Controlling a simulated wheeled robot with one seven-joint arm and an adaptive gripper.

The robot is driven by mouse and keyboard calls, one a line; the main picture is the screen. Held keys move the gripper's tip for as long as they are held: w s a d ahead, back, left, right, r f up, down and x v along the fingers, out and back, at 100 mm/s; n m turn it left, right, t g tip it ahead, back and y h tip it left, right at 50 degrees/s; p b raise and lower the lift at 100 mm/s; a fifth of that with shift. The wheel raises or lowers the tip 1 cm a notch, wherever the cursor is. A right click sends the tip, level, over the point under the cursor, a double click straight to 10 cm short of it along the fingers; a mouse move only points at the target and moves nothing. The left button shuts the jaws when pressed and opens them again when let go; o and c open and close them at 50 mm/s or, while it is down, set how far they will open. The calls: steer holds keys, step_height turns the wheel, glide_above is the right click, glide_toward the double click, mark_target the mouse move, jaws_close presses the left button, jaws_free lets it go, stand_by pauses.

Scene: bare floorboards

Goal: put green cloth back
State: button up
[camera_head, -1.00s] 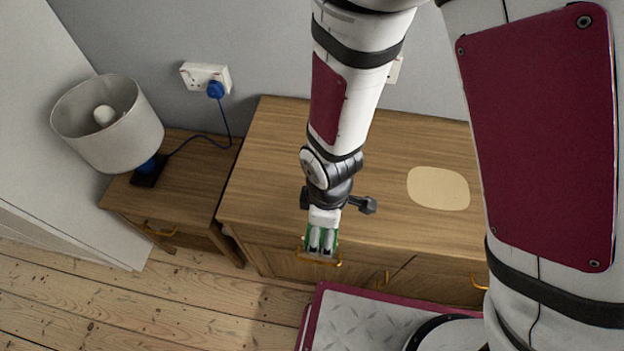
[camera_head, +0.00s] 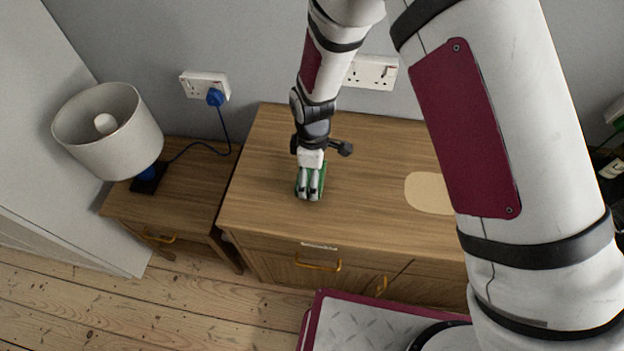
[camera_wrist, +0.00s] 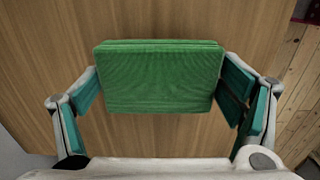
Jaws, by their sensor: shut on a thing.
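The green cloth (camera_wrist: 160,76) is a folded, flat block held between the two fingers of my gripper (camera_wrist: 163,90) in the wrist view. In the head view my gripper (camera_head: 310,190) is over the top of the wooden dresser (camera_head: 262,190), toward its left part. Only green edges of the cloth (camera_head: 323,178) show there around the fingers. Wood grain fills the background behind the cloth in the wrist view. I cannot tell whether the cloth touches the dresser top.
A pale rounded mat (camera_head: 430,193) lies on the dresser top to the right. A nightstand (camera_head: 190,195) with a lamp (camera_head: 108,130) stands at left. A blue plug (camera_head: 215,97) sits in the wall socket. The dresser top around my gripper is clear.

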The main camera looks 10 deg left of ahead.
steer(key=shift+s+f, duration=0.15)
steer(key=shift+f, duration=1.15)
steer(key=shift+f, duration=0.1)
steer(key=o, duration=1.2)
steer(key=shift+c, duration=0.2)
step_height(320, 180, up, 12)
steer(key=shift+r+b, duration=0.1)
steer(key=shift+b, duration=0.2)
steer(key=shift+r, duration=0.1)
